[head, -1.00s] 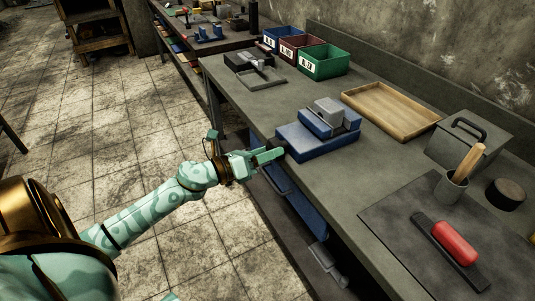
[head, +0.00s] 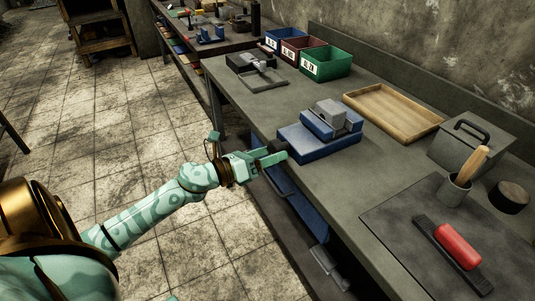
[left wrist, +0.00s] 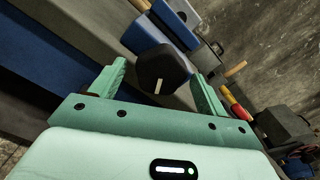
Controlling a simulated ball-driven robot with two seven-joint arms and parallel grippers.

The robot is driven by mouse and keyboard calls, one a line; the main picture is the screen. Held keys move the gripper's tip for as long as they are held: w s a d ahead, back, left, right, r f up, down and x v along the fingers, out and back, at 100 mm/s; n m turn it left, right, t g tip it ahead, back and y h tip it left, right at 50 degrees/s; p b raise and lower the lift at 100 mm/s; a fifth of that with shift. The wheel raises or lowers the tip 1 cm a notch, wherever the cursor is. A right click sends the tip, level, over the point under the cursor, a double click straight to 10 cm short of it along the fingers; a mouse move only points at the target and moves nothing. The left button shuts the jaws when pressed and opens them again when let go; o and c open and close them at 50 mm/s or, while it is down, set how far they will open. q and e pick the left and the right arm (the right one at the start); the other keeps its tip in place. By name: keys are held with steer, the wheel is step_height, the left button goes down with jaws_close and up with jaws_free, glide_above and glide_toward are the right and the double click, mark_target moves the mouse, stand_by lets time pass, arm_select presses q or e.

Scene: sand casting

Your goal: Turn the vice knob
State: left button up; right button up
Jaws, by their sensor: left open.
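The blue vice (head: 318,132) with grey jaws sits at the front edge of the workbench. Its black faceted knob (left wrist: 163,66) with a white mark is on the end facing my left gripper. In the head view the knob (head: 276,147) is partly hidden by the fingers. My left gripper (head: 271,156) is open at the bench edge. In the left wrist view its two green fingers (left wrist: 160,78) stand on either side of the knob, with visible gaps; I see no grip on it. My right gripper is not in view.
The bench edge (head: 330,226) and blue drawers (head: 302,215) lie close to my left arm. A wooden tray (head: 393,114), a lidded grey box (head: 470,140) and a red-handled tool (head: 456,245) are to the right. Labelled bins (head: 325,64) stand behind.

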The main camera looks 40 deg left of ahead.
arm_select(q)
steer(key=shift+s, duration=0.1)
steer(key=p+v, duration=0.1)
steer(key=v, duration=1.5)
steer(key=shift+s, duration=0.1)
